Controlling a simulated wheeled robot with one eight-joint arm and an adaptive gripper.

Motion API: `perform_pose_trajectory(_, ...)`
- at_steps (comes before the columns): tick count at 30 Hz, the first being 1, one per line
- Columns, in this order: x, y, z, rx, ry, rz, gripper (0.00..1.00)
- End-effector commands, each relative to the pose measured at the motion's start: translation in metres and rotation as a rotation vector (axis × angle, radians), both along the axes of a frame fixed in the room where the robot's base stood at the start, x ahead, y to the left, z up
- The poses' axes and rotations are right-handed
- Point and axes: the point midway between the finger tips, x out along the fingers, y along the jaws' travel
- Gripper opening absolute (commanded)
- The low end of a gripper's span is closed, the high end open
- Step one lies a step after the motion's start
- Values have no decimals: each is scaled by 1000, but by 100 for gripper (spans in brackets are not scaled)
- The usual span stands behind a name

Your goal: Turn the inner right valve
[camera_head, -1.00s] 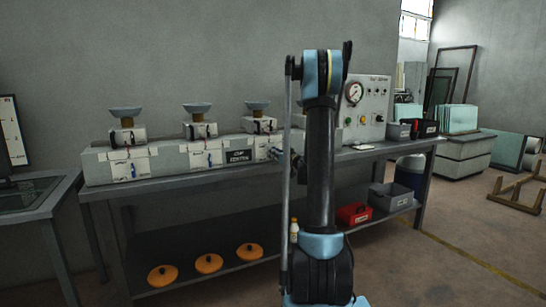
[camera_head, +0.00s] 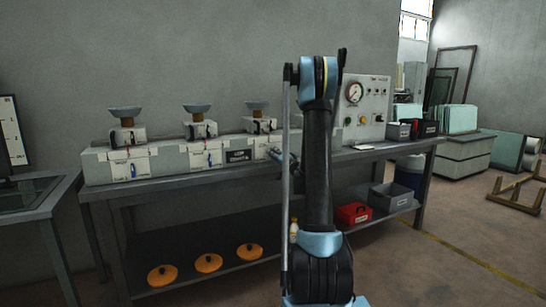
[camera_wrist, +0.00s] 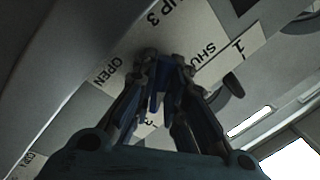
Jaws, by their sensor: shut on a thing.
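In the wrist view my gripper (camera_wrist: 165,70) is shut on a blue valve handle (camera_wrist: 157,92), which shows between its two fingers. A white plate (camera_wrist: 187,35) lies behind the handle, printed "UP 3" and "SHU" where readable, with an "OPEN" label (camera_wrist: 107,72) to the left. The fingers hide part of the handle. In the head view the third valve panel (camera_head: 262,150) stands beside my arm, and my gripper (camera_head: 284,158) is in front of it, small and partly covered. Two other valves, the left one (camera_head: 132,170) and the middle one (camera_head: 210,158), show on the grey beam.
The bench (camera_head: 180,188) carries several cups on blocks and a gauge panel (camera_head: 366,108) at the right. Orange discs (camera_head: 208,263) lie on the lower shelf, with a red box (camera_head: 354,213) and a grey bin (camera_head: 391,197). My upright arm hides the bench's middle.

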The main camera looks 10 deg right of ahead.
Motion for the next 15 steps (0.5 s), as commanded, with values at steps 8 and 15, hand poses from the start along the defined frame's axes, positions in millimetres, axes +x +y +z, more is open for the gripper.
perform_pose_trajectory(8,0,-4,-2,243,81,-8,0)
perform_pose_trajectory(15,0,-5,-3,417,137,-10,0)
